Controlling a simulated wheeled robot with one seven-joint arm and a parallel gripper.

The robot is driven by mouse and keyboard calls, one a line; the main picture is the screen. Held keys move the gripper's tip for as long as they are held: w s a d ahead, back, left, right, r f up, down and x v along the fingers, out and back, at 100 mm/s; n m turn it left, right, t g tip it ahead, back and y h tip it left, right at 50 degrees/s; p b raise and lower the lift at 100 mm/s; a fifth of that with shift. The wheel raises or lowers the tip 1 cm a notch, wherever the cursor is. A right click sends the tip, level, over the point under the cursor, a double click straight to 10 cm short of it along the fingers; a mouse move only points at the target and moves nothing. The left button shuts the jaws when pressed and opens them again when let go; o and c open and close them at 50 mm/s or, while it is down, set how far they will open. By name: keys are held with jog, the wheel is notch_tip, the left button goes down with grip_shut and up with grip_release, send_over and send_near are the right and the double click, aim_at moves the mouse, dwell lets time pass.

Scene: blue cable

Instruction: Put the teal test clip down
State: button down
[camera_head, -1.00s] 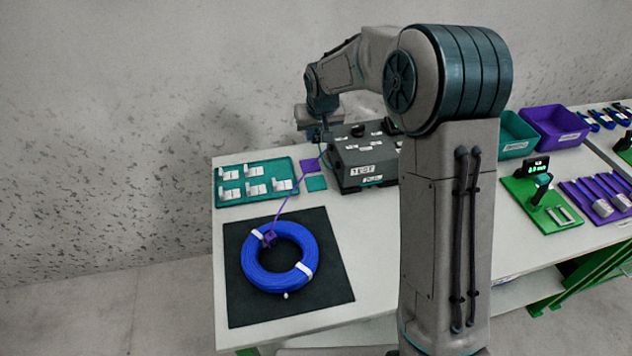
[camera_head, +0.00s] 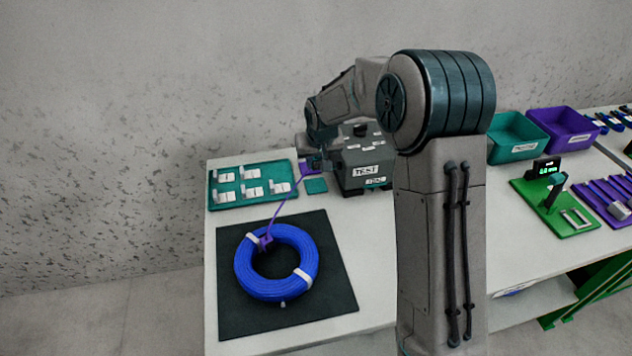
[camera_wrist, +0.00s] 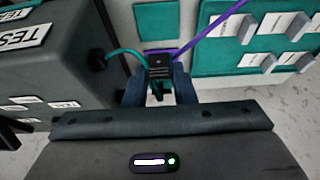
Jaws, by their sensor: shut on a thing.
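My gripper (camera_wrist: 160,92) is shut on the teal test clip (camera_wrist: 160,66); its fingers hide most of the clip and only a dark part shows. A teal lead runs from the clip to the test box (camera_wrist: 50,75). In the head view my gripper (camera_head: 316,166) is low beside the test box (camera_head: 362,162). The clip is over or close to the purple pad (camera_wrist: 150,52); I cannot tell if it touches. The teal pad (camera_wrist: 155,22) lies bare beyond it, and also shows in the head view (camera_head: 316,186).
A purple lead (camera_wrist: 210,32) runs past my gripper to a purple clip (camera_head: 265,243) on the blue cable coil (camera_head: 252,284), which lies on a black mat (camera_head: 335,285). A teal tray (camera_head: 215,198) with several white pieces stands left of the pads.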

aim_at(315, 183)
jog(key=shift+f, duration=3.3)
jog(key=shift+f, duration=0.1)
jog(key=c, duration=1.2)
grip_release()
jog(key=shift+r, duration=0.3)
jog(key=v, duration=1.2)
jog(key=s+d+r+m, duration=0.1)
jog(key=s+d, duration=0.3)
jog(key=s, duration=0.6)
jog(key=s+d+r+g, duration=0.1)
jog(key=s+d+r, duration=0.1)
jog(key=s, duration=0.8)
jog(key=s+d+r+m, duration=0.1)
jog(key=s+d, duration=0.4)
jog(key=s, duration=0.5)
jog(key=shift+d+r+m+g+h, duration=0.3)
jog(key=shift+d+r+g+h, duration=0.05)
jog(key=shift+r+g+h, duration=0.1)
